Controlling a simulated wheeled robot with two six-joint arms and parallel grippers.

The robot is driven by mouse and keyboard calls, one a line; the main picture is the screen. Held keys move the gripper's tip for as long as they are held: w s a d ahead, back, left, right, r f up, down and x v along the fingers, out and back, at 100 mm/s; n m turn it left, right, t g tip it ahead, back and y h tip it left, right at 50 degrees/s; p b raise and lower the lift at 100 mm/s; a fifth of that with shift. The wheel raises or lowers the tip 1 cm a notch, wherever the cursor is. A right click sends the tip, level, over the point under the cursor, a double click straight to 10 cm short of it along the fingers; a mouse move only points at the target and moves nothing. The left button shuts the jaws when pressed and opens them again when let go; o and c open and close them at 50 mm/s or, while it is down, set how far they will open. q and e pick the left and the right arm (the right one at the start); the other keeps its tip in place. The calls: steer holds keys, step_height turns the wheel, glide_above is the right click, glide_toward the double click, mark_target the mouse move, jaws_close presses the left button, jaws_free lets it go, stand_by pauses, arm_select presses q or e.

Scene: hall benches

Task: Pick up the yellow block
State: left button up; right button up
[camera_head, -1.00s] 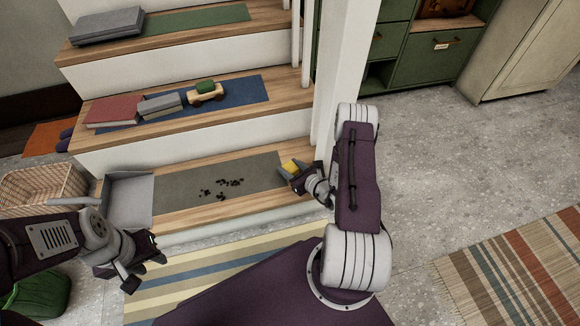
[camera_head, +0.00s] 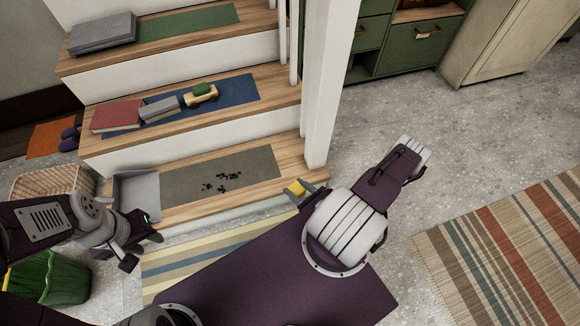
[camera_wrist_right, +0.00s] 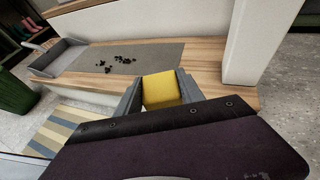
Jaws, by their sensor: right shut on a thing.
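The yellow block (camera_head: 295,187) is at the right end of the lowest stair step in the head view. In the right wrist view the yellow block (camera_wrist_right: 161,90) sits between the two grey fingers of my right gripper (camera_wrist_right: 160,92), which is shut on it. In the head view my right gripper (camera_head: 299,190) is partly hidden behind my right arm. I cannot tell whether the block touches the step. My left gripper (camera_head: 140,240) hangs at the left, in front of the step, with its fingers apart and nothing seen between them.
A grey mat (camera_head: 175,190) with dark crumbs lies on the lowest step, beside a grey dustpan (camera_head: 136,196). A white post (camera_head: 325,90) stands close behind my right gripper.

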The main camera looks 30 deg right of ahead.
mark_target(300, 198)
steer(key=shift+s+a+p, duration=0.2)
steer(key=shift+s+a, duration=0.05)
steer(key=shift+s, duration=0.65)
steer(key=shift+s+a+p, duration=0.2)
steer(key=shift+s, duration=0.65)
